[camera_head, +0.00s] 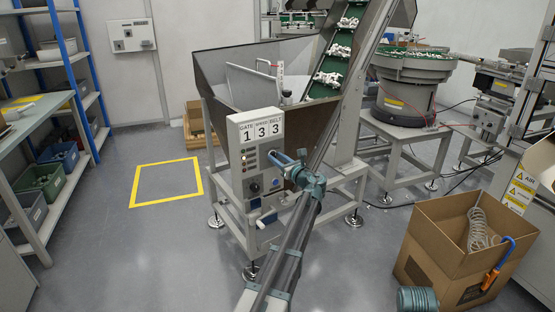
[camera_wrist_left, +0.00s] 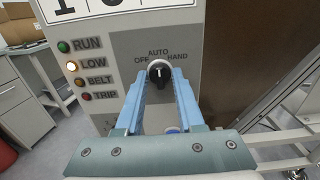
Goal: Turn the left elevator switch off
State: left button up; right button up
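The elevator's control box (camera_head: 243,160) stands on the front of the hopper, under a display reading 1 3 3. In the left wrist view, its black selector switch (camera_wrist_left: 160,72) sits below the labels OFF, AUTO and HAND. Its white mark points up, towards AUTO. My left gripper (camera_head: 277,157) is at the box front and hides the switch in the head view. In the wrist view, its blue fingers (camera_wrist_left: 161,82) are apart, one on each side of the switch. I cannot tell whether they touch it.
The LOW lamp (camera_wrist_left: 71,66) glows among the RUN, BELT and TRIP lamps. Another black knob (camera_head: 254,187) sits lower on the box. A cardboard box (camera_head: 440,235) stands at right. Shelves (camera_head: 75,130) stand at left. Floor around the yellow square (camera_head: 163,204) is clear.

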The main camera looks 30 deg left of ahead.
pick_arm(q)
grip_shut()
jog(key=shift+s+n, duration=0.1)
jog(key=shift+n, duration=4.3)
jog(key=o, duration=0.8)
grip_release()
